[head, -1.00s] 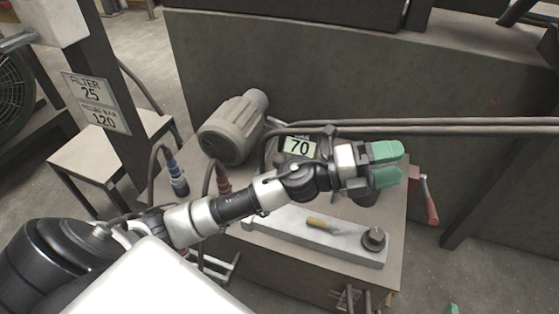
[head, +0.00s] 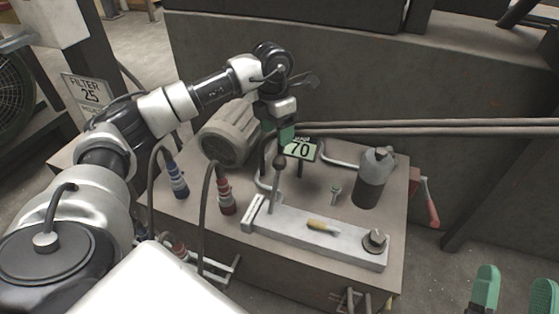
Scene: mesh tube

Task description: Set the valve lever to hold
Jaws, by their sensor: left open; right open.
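A thin upright lever (head: 274,190) with a dark round knob stands at the left part of a long pale metal bar (head: 345,246) on the cabinet top. It leans slightly right; I cannot read any position marks by it. My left gripper (head: 283,137) is open, pointing down just above and behind the knob, with its green fingers seen nearly edge-on. I cannot tell whether it touches the knob. My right gripper (head: 515,295) is open and empty at the lower right, its green fingers apart and away from the bar.
A motor (head: 228,135), a display reading 70 (head: 300,149) and a dark cylinder (head: 372,178) stand on the cabinet. A yellow piece (head: 322,226) lies on the bar. Blue (head: 177,180) and red (head: 224,193) connectors stand left. A red handle (head: 430,203) hangs at the right side.

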